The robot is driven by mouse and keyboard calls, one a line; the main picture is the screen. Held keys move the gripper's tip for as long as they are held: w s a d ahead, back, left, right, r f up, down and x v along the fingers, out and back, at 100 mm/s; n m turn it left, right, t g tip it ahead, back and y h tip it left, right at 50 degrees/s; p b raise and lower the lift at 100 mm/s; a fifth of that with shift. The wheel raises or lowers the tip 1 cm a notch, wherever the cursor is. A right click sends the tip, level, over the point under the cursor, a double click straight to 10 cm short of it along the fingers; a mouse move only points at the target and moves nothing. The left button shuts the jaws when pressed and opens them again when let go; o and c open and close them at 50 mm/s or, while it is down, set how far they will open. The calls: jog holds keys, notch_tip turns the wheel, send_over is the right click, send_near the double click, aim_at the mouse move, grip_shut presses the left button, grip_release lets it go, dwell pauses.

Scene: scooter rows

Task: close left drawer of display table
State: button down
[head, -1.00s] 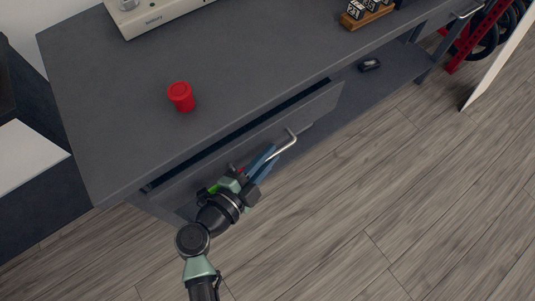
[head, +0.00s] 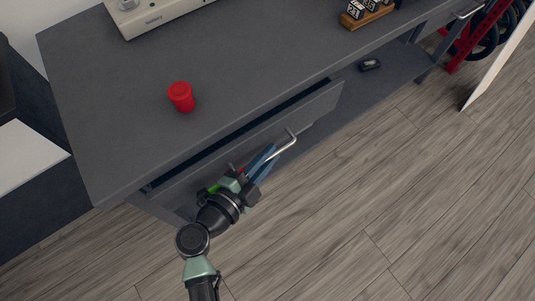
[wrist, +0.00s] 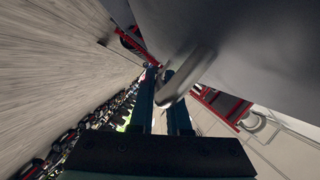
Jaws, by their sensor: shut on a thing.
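The display table (head: 130,85) is dark grey. Its left drawer (head: 255,132) is partly open, with a dark gap between its front panel and the tabletop. A silver bar handle (head: 283,147) sticks out from the drawer front. My gripper (head: 267,160) is at the handle's left part, with its blue fingers against it. In the wrist view, the handle (wrist: 188,78) shows large at the fingers (wrist: 165,95), which are close together around its end. The exact contact is partly hidden.
A red lidded cup (head: 181,97) and a white battery box (head: 160,14) stand on the tabletop. A small dark object (head: 370,64) lies on the lower shelf. A red frame with tyres (head: 480,35) and a white panel (head: 498,62) are at the right. The wooden floor in front is clear.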

aim_at(247, 151)
jog(key=shift+w+a+r+p, duration=0.1)
jog(key=shift+w+a+p, duration=0.2)
jog(key=shift+w+a, duration=0.5)
jog(key=shift+w+a+p, duration=0.25)
jog(key=shift+w+a, duration=0.35)
jog(key=shift+w, duration=0.35)
jog(key=c, duration=0.9)
grip_release()
jog(key=p+v, duration=0.2)
jog(key=v, duration=1.1)
jog(key=shift+d+p, duration=0.1)
jog(key=shift+p, duration=0.3)
